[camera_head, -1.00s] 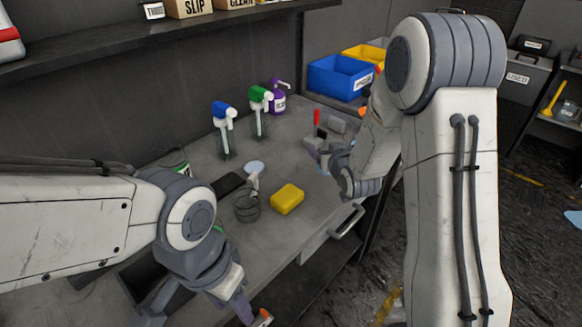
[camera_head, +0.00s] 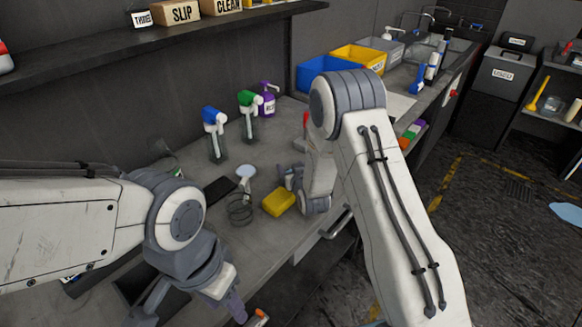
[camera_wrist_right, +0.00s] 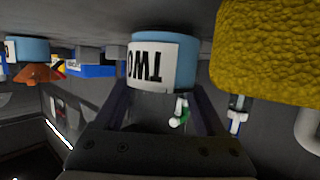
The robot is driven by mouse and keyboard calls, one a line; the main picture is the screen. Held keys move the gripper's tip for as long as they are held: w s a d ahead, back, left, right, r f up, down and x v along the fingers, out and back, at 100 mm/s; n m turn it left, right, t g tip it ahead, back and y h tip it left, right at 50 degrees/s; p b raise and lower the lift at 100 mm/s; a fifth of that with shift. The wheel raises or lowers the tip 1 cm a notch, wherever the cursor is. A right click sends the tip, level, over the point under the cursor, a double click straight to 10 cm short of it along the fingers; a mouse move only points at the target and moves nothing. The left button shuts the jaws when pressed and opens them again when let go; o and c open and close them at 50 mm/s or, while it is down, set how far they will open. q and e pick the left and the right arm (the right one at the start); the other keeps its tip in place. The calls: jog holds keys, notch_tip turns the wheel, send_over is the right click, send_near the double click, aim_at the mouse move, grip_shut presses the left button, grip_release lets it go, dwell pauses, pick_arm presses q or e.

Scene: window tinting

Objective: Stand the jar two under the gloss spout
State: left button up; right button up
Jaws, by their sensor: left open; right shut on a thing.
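In the right wrist view, which looks upside down, the jar two (camera_wrist_right: 160,62) has a blue band and a white label with "TWO" inverted. My right gripper (camera_wrist_right: 160,110) is shut on its clear glass part. In the head view, my right gripper (camera_head: 288,178) is low over the bench beside the yellow sponge; the jar is not clear there. My left gripper (camera_head: 192,308) is open and empty at the bench's front left. A white spout-like piece with a pale disc (camera_head: 246,171) stands behind a round wire-like or glass form (camera_head: 240,209). I cannot read which spout is gloss.
The yellow sponge (camera_head: 279,202) lies close to my right gripper. Blue-topped (camera_head: 214,130) and green-topped (camera_head: 249,112) spray bottles and a purple pump bottle (camera_head: 267,100) stand behind. A dark flat object (camera_head: 220,189) lies left of the disc. Bins (camera_head: 357,57) stand at the back.

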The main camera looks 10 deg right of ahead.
jog(key=shift+f, duration=0.2)
jog(key=o, duration=1.4)
jog(key=shift+c, duration=0.2)
